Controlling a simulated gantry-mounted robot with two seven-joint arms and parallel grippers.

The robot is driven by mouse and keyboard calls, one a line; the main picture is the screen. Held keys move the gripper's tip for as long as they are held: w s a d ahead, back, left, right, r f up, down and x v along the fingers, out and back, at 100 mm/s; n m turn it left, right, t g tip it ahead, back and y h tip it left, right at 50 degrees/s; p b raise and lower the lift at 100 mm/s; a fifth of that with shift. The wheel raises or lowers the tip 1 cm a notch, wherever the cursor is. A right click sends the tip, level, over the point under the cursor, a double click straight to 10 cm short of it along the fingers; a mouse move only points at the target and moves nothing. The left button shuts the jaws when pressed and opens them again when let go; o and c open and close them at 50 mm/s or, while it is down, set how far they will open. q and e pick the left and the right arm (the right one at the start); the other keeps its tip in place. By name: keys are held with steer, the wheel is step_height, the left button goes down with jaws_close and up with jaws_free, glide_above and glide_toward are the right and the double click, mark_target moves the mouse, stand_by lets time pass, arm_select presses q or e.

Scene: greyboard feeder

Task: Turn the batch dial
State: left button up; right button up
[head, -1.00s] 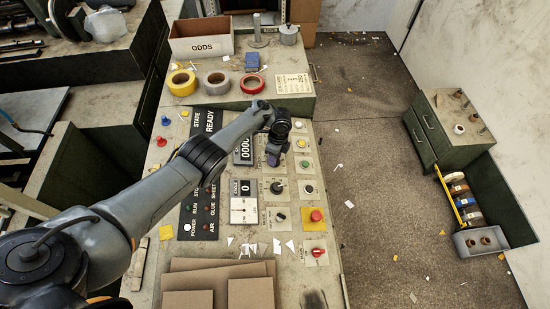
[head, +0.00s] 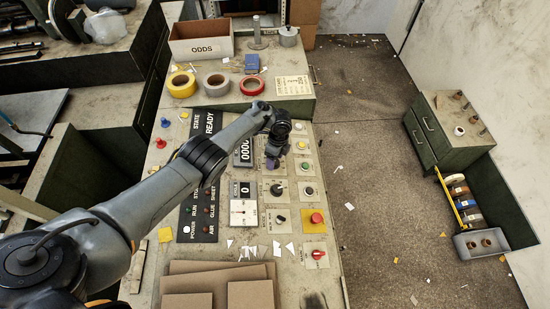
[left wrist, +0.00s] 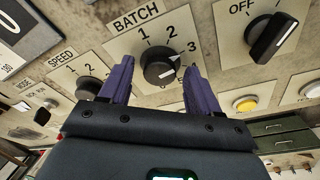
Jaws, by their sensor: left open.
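The batch dial (left wrist: 158,68) is a round black knob with a white pointer mark, on a cream plate lettered BATCH with numbers around it. In the head view my left gripper (head: 272,161) is over the upper middle of the control panel and seems to hide the dial. My right gripper is not in view.
A speed knob (left wrist: 88,88) is left of the dial; a larger black OFF switch (left wrist: 272,38) and a yellow button (left wrist: 246,104) are to its right. A red stop button (head: 316,217) sits lower on the panel. Tape rolls and an ODDS box (head: 201,42) stand behind.

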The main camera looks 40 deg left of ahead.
arm_select(q)
step_height(320, 180, up, 11)
steer(key=w+p, duration=0.1)
steer(key=p, duration=0.2)
steer(key=shift+w+p, duration=0.3)
steer(key=shift+p, duration=0.05)
steer(key=shift+f, duration=0.1)
